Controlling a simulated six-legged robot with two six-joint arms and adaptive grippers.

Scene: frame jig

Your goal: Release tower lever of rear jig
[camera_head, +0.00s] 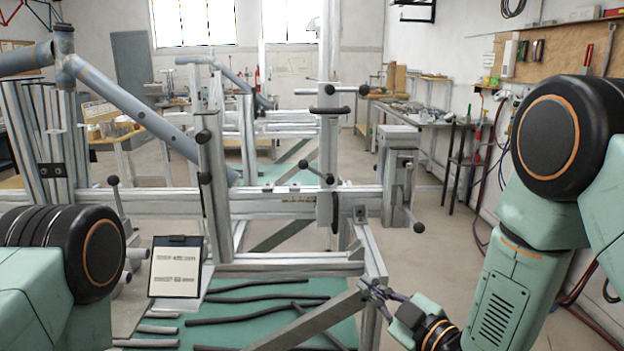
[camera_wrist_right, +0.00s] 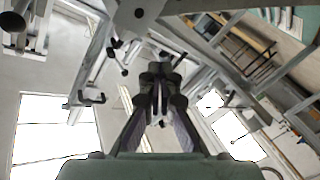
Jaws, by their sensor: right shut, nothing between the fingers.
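A metal jig (camera_head: 290,205) with a long horizontal rail stands in front of me in the head view. An upright tower (camera_head: 328,150) rises from the rail. A lever with a black knob (camera_head: 362,90) crosses its top, and another black-knobbed lever (camera_head: 318,173) sits lower, near the rail. I cannot tell for sure which is the rear jig's tower lever. My right gripper (camera_head: 372,290) is shut and empty, low at the jig's front right corner, below the levers. The wrist view shows its fingers (camera_wrist_right: 157,90) together under metal jig parts. My left gripper is out of view.
A blue-grey tube frame (camera_head: 140,110) lies across the jig's left side. A clipboard (camera_head: 175,270) stands at lower left. Dark tubes (camera_head: 260,298) lie on a green surface under the jig. A workbench (camera_head: 430,115) stands at the back right.

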